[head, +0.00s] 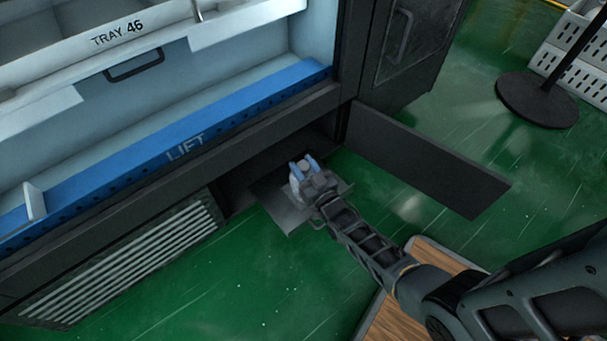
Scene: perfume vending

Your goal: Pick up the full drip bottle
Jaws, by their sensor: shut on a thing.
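My gripper (308,165) reaches down to the low opening at the base of the vending machine. Its blue fingertips stand on either side of a small pale drip bottle (304,166), and it is shut on it. The bottle is upright at the mouth of the compartment, over a grey metal drip tray (287,214). Whether the bottle touches the tray cannot be told. My gripper hides most of the bottle's body, and how full it is cannot be seen.
A dark door panel (430,160) stands open to the right of the compartment. A blue lift bar (185,143) and tray 46 (110,45) are above. A vent grille (140,262) is at left. A round black stand base (537,100) is at far right. Green floor is clear between.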

